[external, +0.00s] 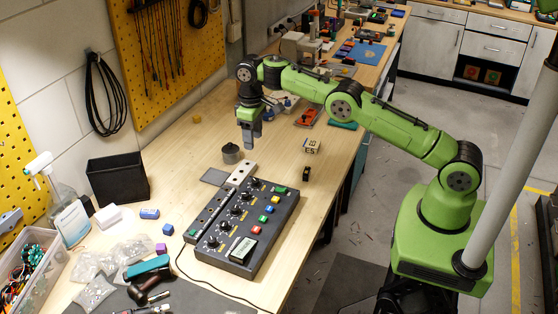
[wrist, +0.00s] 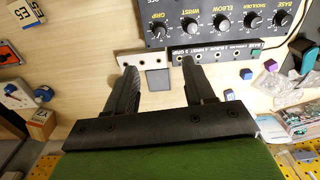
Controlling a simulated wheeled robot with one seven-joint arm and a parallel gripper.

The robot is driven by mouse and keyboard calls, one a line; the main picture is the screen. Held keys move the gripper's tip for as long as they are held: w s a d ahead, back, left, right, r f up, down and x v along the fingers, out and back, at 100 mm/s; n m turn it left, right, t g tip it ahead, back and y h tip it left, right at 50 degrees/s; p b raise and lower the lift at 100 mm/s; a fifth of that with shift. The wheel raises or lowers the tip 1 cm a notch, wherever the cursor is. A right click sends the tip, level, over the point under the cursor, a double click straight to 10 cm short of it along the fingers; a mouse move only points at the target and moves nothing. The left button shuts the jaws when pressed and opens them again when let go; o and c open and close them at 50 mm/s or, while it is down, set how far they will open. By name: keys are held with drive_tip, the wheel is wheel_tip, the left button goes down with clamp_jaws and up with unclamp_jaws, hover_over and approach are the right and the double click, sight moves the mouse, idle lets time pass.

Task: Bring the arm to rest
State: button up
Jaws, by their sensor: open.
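My green arm reaches in from the right over the wooden bench (external: 330,160). My gripper (external: 251,142) points down above the bench, behind the black control box (external: 277,232). In the wrist view my gripper's (wrist: 158,63) two dark fingers stand apart with nothing between them. The control box (wrist: 205,30) shows at the top there, with a row of knobs labelled grip, wrist, elbow, shoulder and base. A pale strip with holes (wrist: 148,55) and a grey square plate (wrist: 159,84) lie on the bench near the fingertips.
A black bin (external: 118,180), plastic bags (external: 95,292) and tools lie to the left.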

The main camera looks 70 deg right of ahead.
drive_tip(key=s+r+t+b, duration=0.1)
drive_tip(key=s+r+t, duration=0.2)
drive_tip(key=s+r, duration=1.3)
drive_tip(key=s+f+t+b, duration=0.1)
drive_tip(key=s+f, duration=0.1)
drive_tip(key=s, duration=1)
drive_tip(key=s+f+t, duration=0.1)
drive_tip(key=s+f, duration=0.2)
drive_tip(key=s, duration=0.9)
drive_tip(key=shift+f+m+t+b, duration=0.3)
drive_tip(key=shift+f+m+b, duration=0.05)
drive_tip(key=shift+m, duration=0.05)
drive_tip(key=shift+s+a, duration=0.1)
drive_tip(key=shift+s, duration=0.05)
